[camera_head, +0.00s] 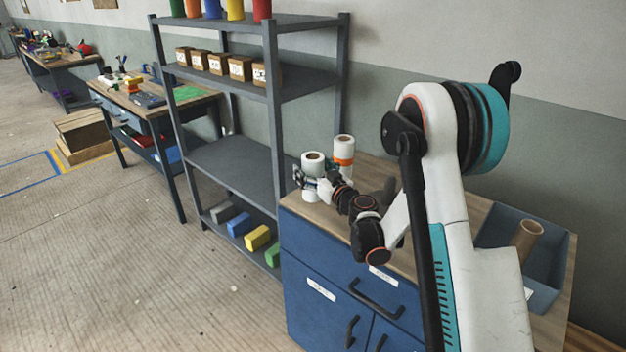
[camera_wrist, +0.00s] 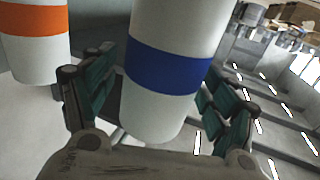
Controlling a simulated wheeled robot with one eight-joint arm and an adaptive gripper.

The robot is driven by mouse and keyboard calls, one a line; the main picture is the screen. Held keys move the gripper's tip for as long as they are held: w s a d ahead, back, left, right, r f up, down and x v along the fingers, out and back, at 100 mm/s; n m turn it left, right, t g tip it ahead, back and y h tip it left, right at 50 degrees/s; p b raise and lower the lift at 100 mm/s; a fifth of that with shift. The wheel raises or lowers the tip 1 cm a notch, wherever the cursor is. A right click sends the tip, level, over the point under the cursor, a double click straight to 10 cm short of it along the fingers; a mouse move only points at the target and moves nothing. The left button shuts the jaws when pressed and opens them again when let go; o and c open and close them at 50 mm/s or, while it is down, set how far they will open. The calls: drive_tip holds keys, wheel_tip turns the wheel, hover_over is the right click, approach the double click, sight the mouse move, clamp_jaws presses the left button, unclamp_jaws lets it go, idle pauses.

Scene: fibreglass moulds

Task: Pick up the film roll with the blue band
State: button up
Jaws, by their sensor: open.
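The film roll with the blue band (camera_wrist: 170,65) is a white cylinder that fills the middle of the wrist view. It stands between the two fingers of my gripper (camera_wrist: 150,100), which is open around it. I cannot tell whether either finger touches the roll. In the head view the front white roll (camera_head: 313,164) stands on the blue cabinet's wooden top, at my gripper (camera_head: 310,182); its band is hidden there. A second white roll with an orange band (camera_head: 343,150) stands just behind and to the right, and shows at the left of the wrist view (camera_wrist: 36,42).
A grey shelf rack (camera_head: 235,165) stands close to the left of the blue cabinet (camera_head: 320,262). A blue bin (camera_head: 545,290) holding a brown tube (camera_head: 527,234) sits at the cabinet's right end. A workbench (camera_head: 130,100) stands farther left.

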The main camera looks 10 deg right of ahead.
drive_tip(key=c, duration=1.5)
drive_tip(key=shift+r, duration=0.1)
